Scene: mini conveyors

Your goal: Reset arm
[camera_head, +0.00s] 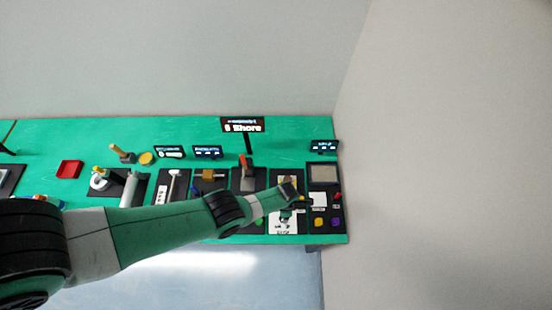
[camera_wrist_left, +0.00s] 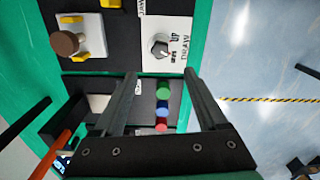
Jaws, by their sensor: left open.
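My left arm reaches in from the left across the head view. Its gripper (camera_head: 287,202) is over the right part of the green table (camera_head: 290,130). In the left wrist view, my left gripper (camera_wrist_left: 160,75) shows two dark fingers spread apart with nothing held between them. Below and between them is a dark panel with a green button (camera_wrist_left: 163,90), a blue button (camera_wrist_left: 162,108) and a red button (camera_wrist_left: 161,126). A white panel with a round knob (camera_wrist_left: 160,48) is just beyond the fingertips. My right gripper is in neither view.
An orange lever (camera_wrist_left: 52,152) stands left of the fingers in the wrist view. In the head view, a black sign (camera_head: 243,126) stands behind the row of panels, and a red tray (camera_head: 69,169) lies at left. A wall (camera_head: 450,150) rises right of the table.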

